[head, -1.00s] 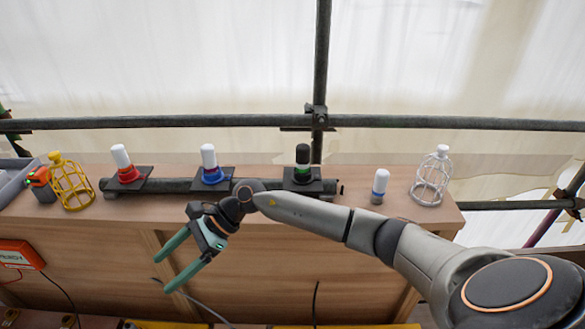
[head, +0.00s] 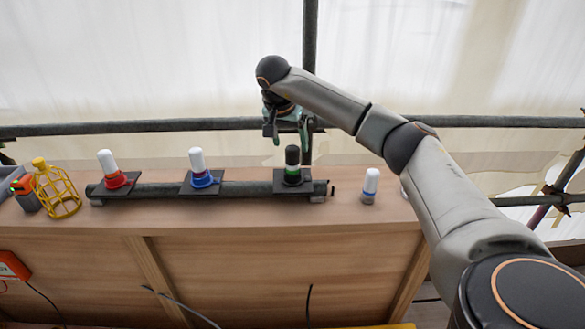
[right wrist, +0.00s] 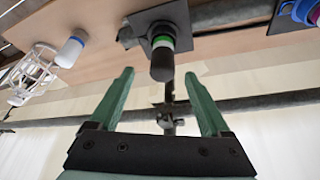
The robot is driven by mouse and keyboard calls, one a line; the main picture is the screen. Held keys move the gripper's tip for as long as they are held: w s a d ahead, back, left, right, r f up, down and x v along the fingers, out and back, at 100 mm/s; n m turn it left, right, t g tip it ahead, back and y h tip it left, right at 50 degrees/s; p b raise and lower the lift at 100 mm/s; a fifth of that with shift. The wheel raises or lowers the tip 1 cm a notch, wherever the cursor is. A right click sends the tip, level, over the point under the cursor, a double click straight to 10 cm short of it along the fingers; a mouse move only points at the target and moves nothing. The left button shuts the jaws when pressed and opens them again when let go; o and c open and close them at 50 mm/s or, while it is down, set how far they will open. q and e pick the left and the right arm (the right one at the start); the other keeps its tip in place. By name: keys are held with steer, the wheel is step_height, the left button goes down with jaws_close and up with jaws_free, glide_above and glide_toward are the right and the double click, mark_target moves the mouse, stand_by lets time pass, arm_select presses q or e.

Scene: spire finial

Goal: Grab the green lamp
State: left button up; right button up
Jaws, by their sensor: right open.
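The green lamp (head: 292,170) has a black cap, a white band and a green ring. It stands upright on a dark square plate on the pipe, right of the red and blue lamps. My right gripper (head: 290,140) is behind and above it in the head view, open and empty. In the right wrist view the green lamp (right wrist: 162,56) hangs ahead of and between the two open green fingers (right wrist: 160,98), its black cap toward me. The fingers do not appear to touch it. My left gripper is not in view.
The blue lamp (head: 200,170) and red lamp (head: 112,172) stand on the same pipe (head: 150,190). A loose white-capped lamp (head: 370,184) is at right. A yellow cage (head: 56,190) stands at left; a white cage (right wrist: 34,72) shows in the wrist view. A scaffold rail (head: 180,126) runs behind.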

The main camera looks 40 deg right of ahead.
mark_target(293, 160)
steer(key=x, duration=0.9)
steer(key=shift+w+a, duration=0.2)
steer(key=shift+c, duration=0.3)
jaws_close()
